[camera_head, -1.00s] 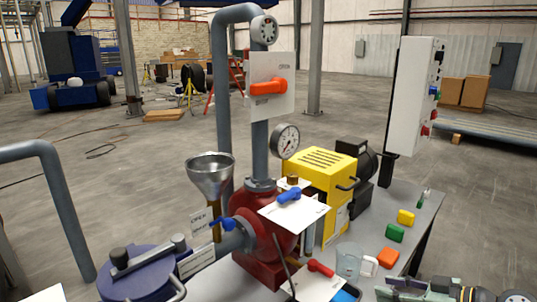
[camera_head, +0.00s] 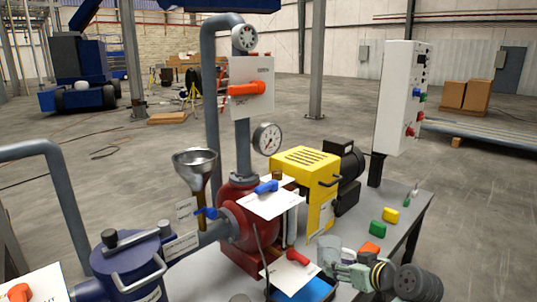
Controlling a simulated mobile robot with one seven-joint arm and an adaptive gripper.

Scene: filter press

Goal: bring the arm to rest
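My gripper (camera_head: 350,272) shows at the bottom right, with dark round parts of my arm (camera_head: 415,282) behind it. No held thing can be made out.
The table carries a red pump (camera_head: 240,238), a yellow motor unit (camera_head: 305,175) and small coloured blocks, such as a green one (camera_head: 377,228). A funnel (camera_head: 196,166), a blue-lidded vessel (camera_head: 128,262) and a white control panel (camera_head: 402,95) stand around.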

